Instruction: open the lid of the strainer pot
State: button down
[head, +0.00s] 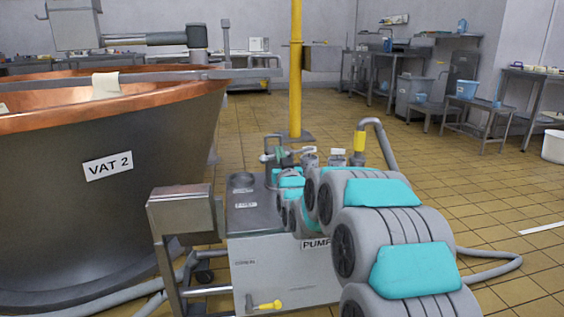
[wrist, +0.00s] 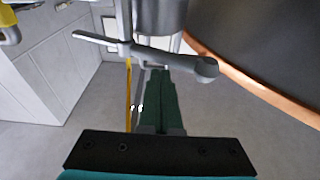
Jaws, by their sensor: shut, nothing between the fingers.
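In the wrist view a grey metal cylinder (wrist: 158,14) shows at the top edge, cut off by the frame. It looks like part of the strainer pot. A grey clamp handle (wrist: 170,54) with a rounded knob end crosses just below it. My gripper (wrist: 160,74) has dark green fingers that are together and empty. Their tips appear close to the handle; I cannot tell whether they touch it.
The large copper-rimmed vat (head: 60,180), labelled VAT 2, stands close on the left. A yellow post (head: 296,75) rises behind the pump unit. A grey hose (head: 383,140) curves at its right. Open tiled floor (head: 440,180) lies to the right, with benches beyond.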

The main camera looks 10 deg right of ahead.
jog(key=shift+w+r, duration=0.2)
jog(key=shift+w, duration=0.95)
jog(key=shift+w+r, duration=0.25)
jog(key=shift+w, duration=0.95)
jog(key=shift+w+r, duration=0.2)
jog(key=shift+w, duration=0.95)
